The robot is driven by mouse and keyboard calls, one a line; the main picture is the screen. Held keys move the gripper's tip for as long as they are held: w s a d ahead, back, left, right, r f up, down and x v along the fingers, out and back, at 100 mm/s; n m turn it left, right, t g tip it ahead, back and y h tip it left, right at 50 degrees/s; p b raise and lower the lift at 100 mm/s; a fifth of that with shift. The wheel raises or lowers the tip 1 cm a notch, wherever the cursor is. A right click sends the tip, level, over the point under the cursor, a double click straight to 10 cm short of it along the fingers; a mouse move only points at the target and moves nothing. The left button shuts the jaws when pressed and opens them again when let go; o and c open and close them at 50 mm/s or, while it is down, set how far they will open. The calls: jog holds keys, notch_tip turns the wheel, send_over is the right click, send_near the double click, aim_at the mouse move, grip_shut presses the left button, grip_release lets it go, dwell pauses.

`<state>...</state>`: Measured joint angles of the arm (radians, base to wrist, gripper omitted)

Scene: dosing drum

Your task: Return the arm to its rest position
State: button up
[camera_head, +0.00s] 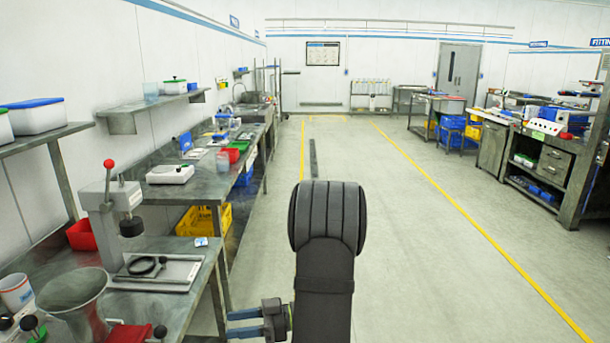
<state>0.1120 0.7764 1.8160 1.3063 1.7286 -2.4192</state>
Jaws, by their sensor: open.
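My arm shows as a dark grey, ribbed column at the bottom centre, standing in front of the open floor. My gripper (232,325) sticks out to the left from low behind the arm. Its two blue-grey fingers point left and are apart, with nothing seen between them. The fingers are just right of the near steel bench (212,262), by its front leg. I cannot tell from this view whether they touch it. Most of the arm's lower links are hidden or out of view.
On the near bench stand a lever press (101,215) with a red knob, a metal funnel-shaped vessel (76,300) and a white cup (16,292). A yellow crate (203,222) sits under the bench behind. Clear floor (420,270) lies right of my arm.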

aim_at(162, 333)
jog(key=s+a, duration=0.1)
jog(key=a, duration=0.5)
jog(key=s+a, duration=0.1)
jog(key=a, duration=0.6)
jog(key=s+a, duration=0.1)
jog(key=a, duration=0.6)
jog(key=shift+s, duration=0.15)
jog(key=w+d, duration=0.3)
jog(key=d, duration=1.6)
jog(key=shift+d, duration=0.15)
jog(key=s+a, duration=0.1)
jog(key=a, duration=0.4)
jog(key=s+a, duration=0.1)
jog(key=a, duration=0.4)
jog(key=s+a, duration=0.1)
jog(key=a, duration=0.5)
jog(key=shift+s+a, duration=0.1)
jog(key=shift+w+d, duration=0.2)
jog(key=shift+d, duration=0.6)
jog(key=shift+w+d, duration=0.15)
jog(key=shift+d, duration=0.7)
jog(key=shift+w+d, duration=0.2)
jog(key=shift+d, duration=0.6)
